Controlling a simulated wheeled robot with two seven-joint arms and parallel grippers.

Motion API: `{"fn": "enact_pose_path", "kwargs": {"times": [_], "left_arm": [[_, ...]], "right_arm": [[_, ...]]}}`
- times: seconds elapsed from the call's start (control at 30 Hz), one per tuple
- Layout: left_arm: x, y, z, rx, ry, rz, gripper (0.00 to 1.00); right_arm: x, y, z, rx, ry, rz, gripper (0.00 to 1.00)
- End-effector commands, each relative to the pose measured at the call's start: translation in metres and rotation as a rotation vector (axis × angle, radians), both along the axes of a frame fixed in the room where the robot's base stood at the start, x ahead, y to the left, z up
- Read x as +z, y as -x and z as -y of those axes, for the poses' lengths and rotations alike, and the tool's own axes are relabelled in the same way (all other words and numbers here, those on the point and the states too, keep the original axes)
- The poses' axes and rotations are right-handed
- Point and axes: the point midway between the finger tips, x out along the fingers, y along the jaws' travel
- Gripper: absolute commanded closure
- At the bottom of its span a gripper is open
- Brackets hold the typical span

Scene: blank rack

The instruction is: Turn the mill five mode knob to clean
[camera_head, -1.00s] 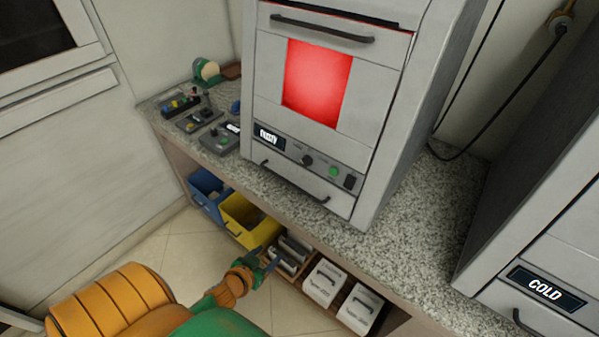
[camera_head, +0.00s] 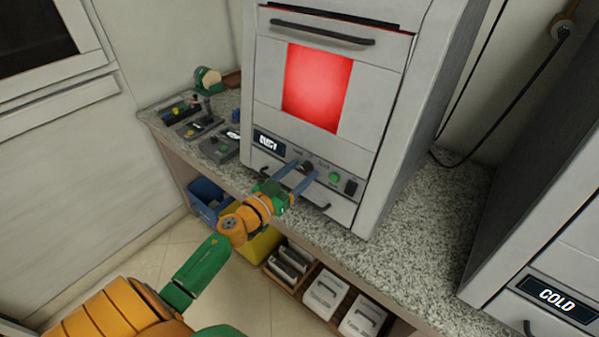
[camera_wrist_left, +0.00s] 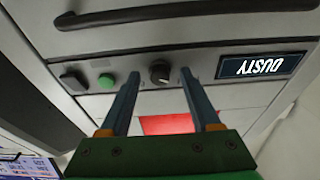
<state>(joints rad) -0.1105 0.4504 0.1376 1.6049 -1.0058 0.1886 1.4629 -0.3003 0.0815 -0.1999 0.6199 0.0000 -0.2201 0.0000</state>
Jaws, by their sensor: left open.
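The grey mill (camera_head: 348,140) stands on the counter with a red glowing window. Its front panel carries a display (camera_head: 268,141), which reads DUSTY in the left wrist view (camera_wrist_left: 262,67). The dark mode knob (camera_wrist_left: 160,72) sits between that display and a green button (camera_wrist_left: 106,81); the knob also shows partly in the head view (camera_head: 306,166). My left gripper (camera_head: 303,172) is open in front of the panel. In the left wrist view its blue fingers (camera_wrist_left: 158,78) are on either side of the knob's line, just short of it, with a gap around it. My right gripper is not in view.
Small control boxes (camera_head: 219,147) stand left of the mill. Blue (camera_head: 204,190) and yellow bins sit below the counter. A second machine with a COLD display (camera_head: 557,299) stands at right.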

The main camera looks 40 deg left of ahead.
Motion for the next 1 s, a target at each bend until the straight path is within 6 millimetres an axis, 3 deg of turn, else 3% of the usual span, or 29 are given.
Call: {"fn": "enact_pose_path", "kwargs": {"times": [0.2,0.27,0.43,0.47,0.77,1.0], "left_arm": [[-0.0004,-0.0007,0.0002,0.000,0.001,-0.001,0.36],[-0.0004,-0.0007,0.0002,0.000,0.001,-0.001,0.50],[-0.0005,-0.0006,0.0001,0.000,0.001,-0.001,0.96],[-0.0005,-0.0006,0.0001,0.000,0.001,-0.001,1.00],[-0.0005,-0.0005,0.0000,-0.005,-0.021,0.001,1.00],[-0.0004,-0.0005,-0.0009,-0.031,-0.143,0.009,1.00]], "right_arm": [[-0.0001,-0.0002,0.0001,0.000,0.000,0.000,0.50],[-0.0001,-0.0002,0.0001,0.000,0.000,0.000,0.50],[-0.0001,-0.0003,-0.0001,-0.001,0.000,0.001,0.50],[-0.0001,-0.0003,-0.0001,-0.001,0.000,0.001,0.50],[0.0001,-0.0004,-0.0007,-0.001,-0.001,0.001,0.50],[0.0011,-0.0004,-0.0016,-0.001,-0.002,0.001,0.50]]}}
